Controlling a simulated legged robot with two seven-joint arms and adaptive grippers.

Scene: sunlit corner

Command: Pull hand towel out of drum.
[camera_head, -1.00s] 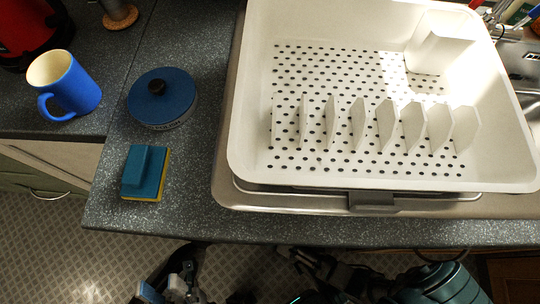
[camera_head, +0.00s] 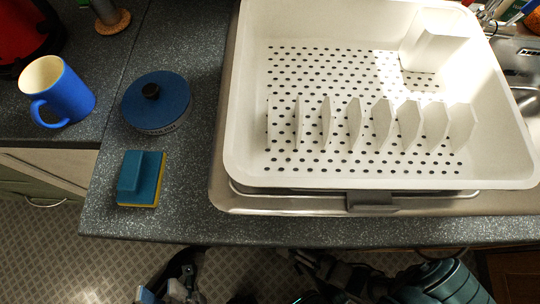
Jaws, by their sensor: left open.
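I see no hand towel and no drum in this view. My left gripper (camera_head: 162,290) is at the bottom edge, below the counter front and over the tiled floor. It is open, with nothing visible between its fingers, and is partly cut off by the frame. Dark parts at the bottom middle appear to belong to my right arm and gripper (camera_head: 325,278). They are in shadow, and I cannot make out the finger opening.
The grey speckled counter (camera_head: 190,215) holds a white dish rack (camera_head: 380,180), a blue lidded pot (camera_head: 158,105), a blue and yellow sponge (camera_head: 141,178) and a blue mug (camera_head: 66,98). A sink (camera_head: 524,60) is at right. Cabinet doors (camera_head: 40,175) are at left.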

